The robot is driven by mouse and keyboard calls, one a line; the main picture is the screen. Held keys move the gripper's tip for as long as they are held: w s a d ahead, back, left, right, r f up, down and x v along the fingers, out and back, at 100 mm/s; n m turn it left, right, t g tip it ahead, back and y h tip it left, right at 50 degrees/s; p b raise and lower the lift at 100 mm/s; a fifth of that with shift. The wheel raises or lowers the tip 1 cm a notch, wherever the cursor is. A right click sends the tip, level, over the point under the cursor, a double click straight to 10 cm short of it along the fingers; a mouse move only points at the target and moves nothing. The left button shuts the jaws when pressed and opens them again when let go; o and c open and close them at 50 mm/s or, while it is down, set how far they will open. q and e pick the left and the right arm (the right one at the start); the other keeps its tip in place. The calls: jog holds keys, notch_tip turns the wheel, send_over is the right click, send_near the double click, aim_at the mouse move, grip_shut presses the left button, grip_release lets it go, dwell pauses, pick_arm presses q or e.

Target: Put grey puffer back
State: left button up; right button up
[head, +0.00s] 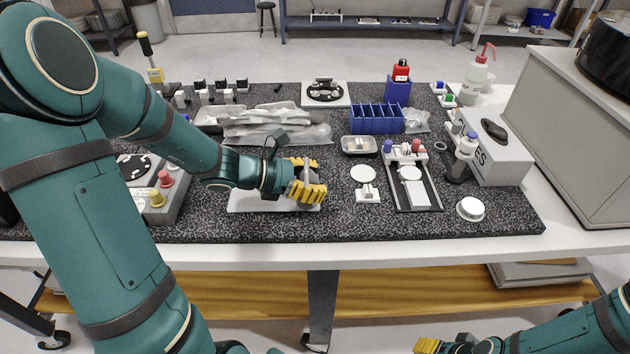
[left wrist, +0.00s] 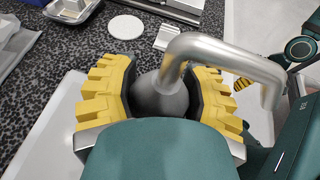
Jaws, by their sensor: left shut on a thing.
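The grey puffer (left wrist: 160,97) is a grey bulb with a bent metallic grey tube, seen large in the left wrist view. My left gripper (head: 307,185) is shut on the bulb, with a yellow ribbed finger on each side of it. The tube bends over to the right above the fingers in the wrist view. In the head view the gripper is over the right part of a white sheet (head: 245,200) and hides most of the puffer. My right gripper (head: 428,346) shows only partly at the bottom edge, away from the table; its opening is not clear.
A blue divided rack (head: 376,120), a small metal tray (head: 359,146), a white disc (head: 363,174) and a black-framed tray (head: 410,187) stand to the right. Bagged items (head: 275,125) lie behind the gripper. A control box (head: 160,200) is at left. The mat's front strip is clear.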

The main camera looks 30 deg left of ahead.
pick_arm(q)
jog(key=shift+f, duration=0.2)
jog(key=o, duration=0.8)
jog(key=shift+r, duration=0.1)
jog(key=shift+r, duration=0.15)
jog(key=p+v, duration=0.2)
jog(key=v, duration=1)
jog(key=shift+p, duration=0.35)
